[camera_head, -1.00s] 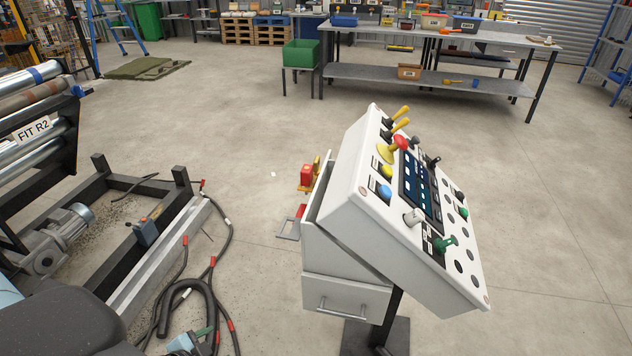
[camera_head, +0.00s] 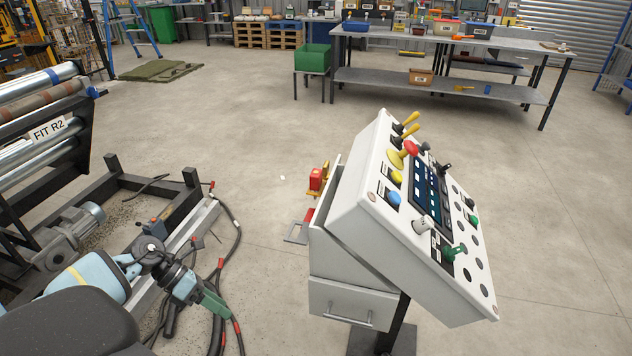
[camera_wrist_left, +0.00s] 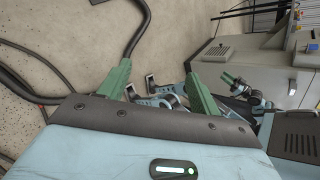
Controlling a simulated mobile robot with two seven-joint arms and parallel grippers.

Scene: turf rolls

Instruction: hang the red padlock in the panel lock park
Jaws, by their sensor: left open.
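A red block with yellow parts (camera_head: 316,179), which looks like the red padlock, is at the left side of the white control panel (camera_head: 352,180). Below it, a second small red piece (camera_head: 309,215) sits by a grey bracket (camera_head: 297,233). I cannot tell which part is the lock park. My left gripper (camera_head: 215,303) is low at the left of the panel, apart from it and the red pieces. In the left wrist view, its green fingers (camera_wrist_left: 160,88) are spread with nothing gripped between them.
A roller machine (camera_head: 45,130) with a dark frame and motor stands at the left. Black hoses with red bands (camera_head: 232,235) lie on the floor near my left gripper. A workbench (camera_head: 440,90) and green bin (camera_head: 312,58) stand far back. Open floor lies between.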

